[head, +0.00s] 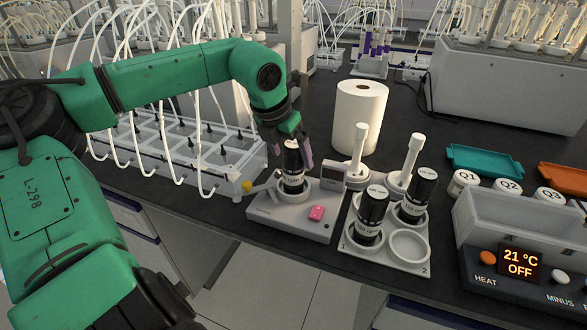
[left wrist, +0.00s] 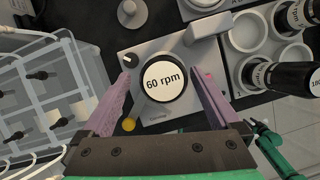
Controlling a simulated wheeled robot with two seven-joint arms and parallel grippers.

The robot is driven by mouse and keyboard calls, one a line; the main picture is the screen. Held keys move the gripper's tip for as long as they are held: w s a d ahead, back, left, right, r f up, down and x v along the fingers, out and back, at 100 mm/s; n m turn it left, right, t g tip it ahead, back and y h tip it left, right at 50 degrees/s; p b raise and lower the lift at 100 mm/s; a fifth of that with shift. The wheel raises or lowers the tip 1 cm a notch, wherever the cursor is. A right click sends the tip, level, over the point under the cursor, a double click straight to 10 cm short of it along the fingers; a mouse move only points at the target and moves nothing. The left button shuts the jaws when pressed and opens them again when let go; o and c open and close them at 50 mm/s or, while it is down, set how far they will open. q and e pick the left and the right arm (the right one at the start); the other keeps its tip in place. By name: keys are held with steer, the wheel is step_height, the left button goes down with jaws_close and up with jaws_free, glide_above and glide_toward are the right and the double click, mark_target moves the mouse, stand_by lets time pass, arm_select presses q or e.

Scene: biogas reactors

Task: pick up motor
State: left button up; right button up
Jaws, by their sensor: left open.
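A black motor with a white top (head: 292,168) stands upright in the round white holder of a grey device (head: 262,214). In the left wrist view the motor's top (left wrist: 166,78) reads "60 rpm". My left gripper (head: 290,143) is above the device with its purple fingers on either side of the motor. In the left wrist view the open fingers (left wrist: 160,90) stand apart, with the motor between them and gaps showing on both sides. My right gripper is not in view.
Two other black motors (head: 371,216) (head: 416,196) stand in a grey tray (head: 405,267) to the right, with an empty ring in front. A paper roll (head: 358,117) stands behind. A rack with tubes (head: 220,181) is on the left. A heater (head: 520,262) is at the right.

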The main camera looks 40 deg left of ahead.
mark_target(297, 167)
arm_select(q)
steer(key=p+x, duration=0.1)
steer(key=x, duration=0.4)
steer(key=shift+d+f, duration=0.2)
steer(key=shift+f, duration=0.2)
steer(key=shift+s+r, duration=0.1)
jaws_close()
steer(key=shift+r, duration=0.15)
steer(key=shift+r, duration=0.35)
step_height(297, 167, up, 19)
steer(key=shift+p, duration=0.3)
